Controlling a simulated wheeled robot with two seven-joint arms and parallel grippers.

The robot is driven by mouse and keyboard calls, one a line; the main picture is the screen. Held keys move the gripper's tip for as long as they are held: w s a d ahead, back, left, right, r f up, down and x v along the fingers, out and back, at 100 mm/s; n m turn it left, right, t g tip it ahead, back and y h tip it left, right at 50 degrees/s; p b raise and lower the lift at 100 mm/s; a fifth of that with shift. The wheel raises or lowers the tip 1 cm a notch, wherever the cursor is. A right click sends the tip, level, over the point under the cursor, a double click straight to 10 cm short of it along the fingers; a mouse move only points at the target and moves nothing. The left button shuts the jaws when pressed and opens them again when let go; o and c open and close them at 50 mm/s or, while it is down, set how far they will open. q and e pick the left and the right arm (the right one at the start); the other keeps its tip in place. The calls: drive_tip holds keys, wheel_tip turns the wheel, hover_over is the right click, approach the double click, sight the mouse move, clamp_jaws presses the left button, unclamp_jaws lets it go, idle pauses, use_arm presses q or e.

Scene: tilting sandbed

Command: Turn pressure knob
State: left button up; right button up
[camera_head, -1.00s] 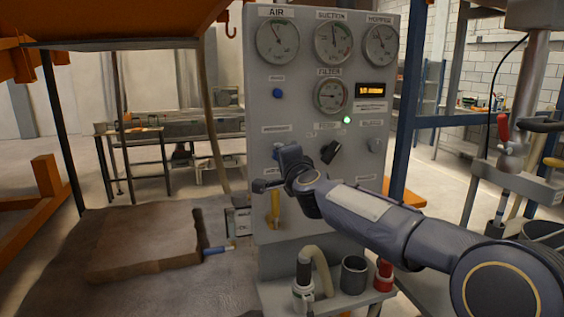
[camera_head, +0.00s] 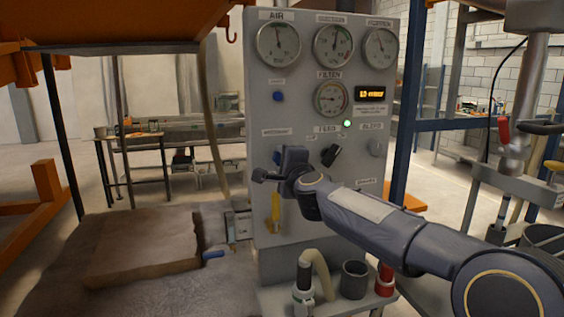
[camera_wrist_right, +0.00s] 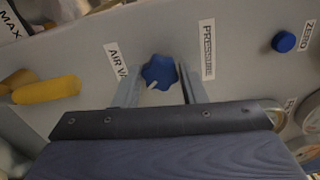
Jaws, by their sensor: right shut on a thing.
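The pressure knob (camera_wrist_right: 160,72) is a blue lobed knob with a white pointer mark, on the grey panel beside the label reading PRESSURE (camera_wrist_right: 208,50). In the right wrist view it sits between the two fingers of my right gripper (camera_wrist_right: 160,88), which is shut on it. In the head view my right gripper (camera_head: 277,168) is at the lower left of the control panel (camera_head: 259,105), and it hides most of the knob. My left gripper is not in view.
A yellow handle (camera_wrist_right: 46,90) is left of the knob, also seen in the head view (camera_head: 276,212). A small blue ZERO knob (camera_wrist_right: 284,41) is to the right. A black knob (camera_head: 331,154), gauges (camera_head: 279,44) and a green light (camera_head: 347,124) are on the panel.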

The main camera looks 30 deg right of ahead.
drive_tip(key=o, duration=1)
drive_tip(key=shift+v, duration=3.9)
